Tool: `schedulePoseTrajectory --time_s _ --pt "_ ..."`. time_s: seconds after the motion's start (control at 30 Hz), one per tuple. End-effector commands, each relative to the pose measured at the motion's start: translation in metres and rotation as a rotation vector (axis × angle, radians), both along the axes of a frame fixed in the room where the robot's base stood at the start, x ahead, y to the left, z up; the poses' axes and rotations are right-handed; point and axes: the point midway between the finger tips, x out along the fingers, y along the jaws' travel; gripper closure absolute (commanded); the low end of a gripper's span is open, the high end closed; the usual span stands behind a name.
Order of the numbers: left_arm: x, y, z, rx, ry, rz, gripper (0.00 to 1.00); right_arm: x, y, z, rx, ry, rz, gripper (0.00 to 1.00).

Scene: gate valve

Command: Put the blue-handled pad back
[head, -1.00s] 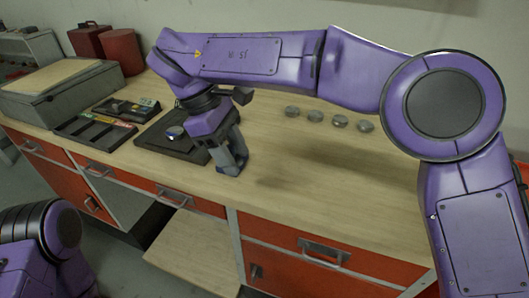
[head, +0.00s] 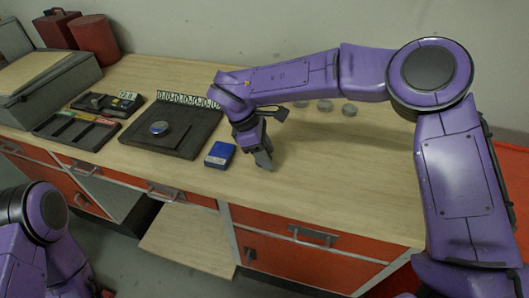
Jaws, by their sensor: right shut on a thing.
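My right gripper (head: 263,160) is low over the bench top, just right of a blue block (head: 220,154) with a pale label, with a small gap between them. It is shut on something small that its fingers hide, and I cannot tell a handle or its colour. I cannot tell whether the blue block is the blue-handled pad. A dark tray (head: 75,141) with green, yellow and red marked slots lies at the left. My left gripper is out of view; only part of my left arm shows at lower left.
A black board (head: 190,142) with a round metal disc (head: 158,128) lies left of the blue block. A small dark device (head: 107,103) sits behind the tray. Metal discs (head: 325,105) lie behind my right arm. The bench front right is clear.

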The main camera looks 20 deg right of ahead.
Motion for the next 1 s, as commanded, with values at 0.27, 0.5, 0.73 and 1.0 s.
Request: schedulePoseTrajectory --time_s 0.27,0.5,0.73,1.0 --pt "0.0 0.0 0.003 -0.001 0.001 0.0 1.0 -0.001 0.0 -0.015 0.002 -0.001 -0.002 0.76" --pt "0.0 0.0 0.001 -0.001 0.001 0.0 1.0 -0.001 0.0 -0.017 0.001 -0.001 -0.001 0.29" --pt "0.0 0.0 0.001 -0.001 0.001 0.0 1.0 -0.001 0.0 -0.016 0.001 -0.001 -0.001 0.27" --pt "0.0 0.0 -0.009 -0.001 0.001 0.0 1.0 0.004 0.011 0.008 0.001 -0.008 -0.001 0.27"
